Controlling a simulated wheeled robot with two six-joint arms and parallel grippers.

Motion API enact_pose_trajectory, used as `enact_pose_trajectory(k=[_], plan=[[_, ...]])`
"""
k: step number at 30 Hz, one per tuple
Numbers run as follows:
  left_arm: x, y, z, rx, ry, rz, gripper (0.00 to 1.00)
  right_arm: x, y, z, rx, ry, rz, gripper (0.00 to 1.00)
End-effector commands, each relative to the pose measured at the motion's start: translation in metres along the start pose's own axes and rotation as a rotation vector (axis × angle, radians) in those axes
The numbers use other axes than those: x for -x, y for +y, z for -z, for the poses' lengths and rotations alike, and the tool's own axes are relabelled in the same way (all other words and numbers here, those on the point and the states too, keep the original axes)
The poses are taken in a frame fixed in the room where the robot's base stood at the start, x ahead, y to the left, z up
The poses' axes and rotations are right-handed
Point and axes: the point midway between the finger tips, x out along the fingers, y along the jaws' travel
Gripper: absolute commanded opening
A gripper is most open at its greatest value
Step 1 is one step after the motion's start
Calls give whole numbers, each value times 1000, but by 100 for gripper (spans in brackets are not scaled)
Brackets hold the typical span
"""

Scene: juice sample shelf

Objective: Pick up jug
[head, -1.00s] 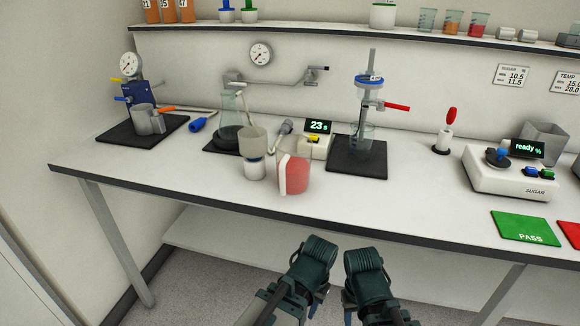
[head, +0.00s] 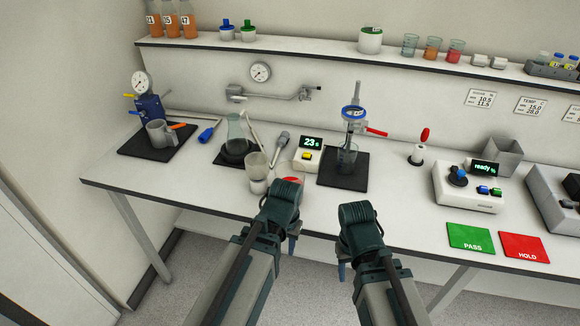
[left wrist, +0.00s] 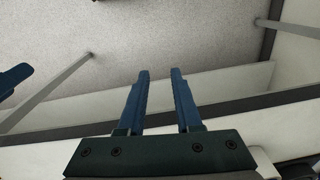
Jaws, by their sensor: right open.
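The jug with red contents (head: 288,180) stands near the front edge of the bench in the head view. It is mostly hidden behind my left gripper (head: 292,240); only a pale upper part and a strip of red show. In the left wrist view my left gripper (left wrist: 160,72) has its blue fingers apart with nothing between them, above the floor and bench edge. I cannot tell its exact distance from the jug. My right gripper (head: 345,270) is open and empty, in front of the bench edge.
A beige cup (head: 257,172) stands just left of the jug. A flask (head: 236,130), a timer (head: 309,150) and a beaker on a stand (head: 347,156) are behind. Free bench lies to the right of the jug, up to the green PASS mat (head: 470,238).

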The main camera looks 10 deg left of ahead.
Motion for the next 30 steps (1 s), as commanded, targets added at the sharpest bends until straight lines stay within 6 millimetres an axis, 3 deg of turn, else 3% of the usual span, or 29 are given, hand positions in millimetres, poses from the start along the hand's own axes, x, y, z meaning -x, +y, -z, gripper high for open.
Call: enact_pose_trajectory(k=[1, 3, 11, 15, 30], plan=[[35, -6, 3, 8, 3, -4, 33, 35, 3, -2, -1, 0, 0, 50], [58, -13, 6, 12, 8, -12, 33, 58, 6, -3, -1, 0, 1, 50], [136, -39, 20, -65, 30, -60, 33, 137, 13, -8, -2, 0, 2, 50], [169, -56, 34, -243, 53, -116, 33, 169, 16, -10, -3, 0, 3, 50], [185, -92, 76, -1140, 291, -267, 33, 175, 16, -10, -3, 0, 3, 50]])
